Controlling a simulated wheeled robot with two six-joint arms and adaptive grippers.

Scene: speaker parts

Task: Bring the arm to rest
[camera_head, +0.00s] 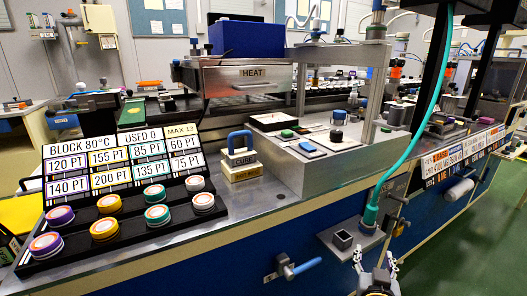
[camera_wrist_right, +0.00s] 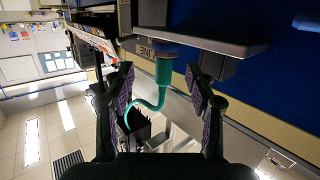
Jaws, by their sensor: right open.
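My right gripper (camera_head: 376,262) shows at the bottom edge of the head view, right of centre. It is in front of the bench's blue front panel, below a small grey bracket (camera_head: 342,240). In the right wrist view its two fingers (camera_wrist_right: 160,88) are spread apart with nothing held between them. A teal tool with a hose (camera_wrist_right: 163,72) shows beyond the fingers and seems apart from them. In the head view the teal hose (camera_head: 407,120) runs down to its holder. My left gripper is not in view.
A sloped rack (camera_head: 120,235) with several coloured pucks and price-like labels stands at the left. A block with a blue handle (camera_head: 240,155) sits on the bench. A blue-handled valve (camera_head: 300,268) juts from the front panel. Green floor (camera_head: 480,250) lies open at the right.

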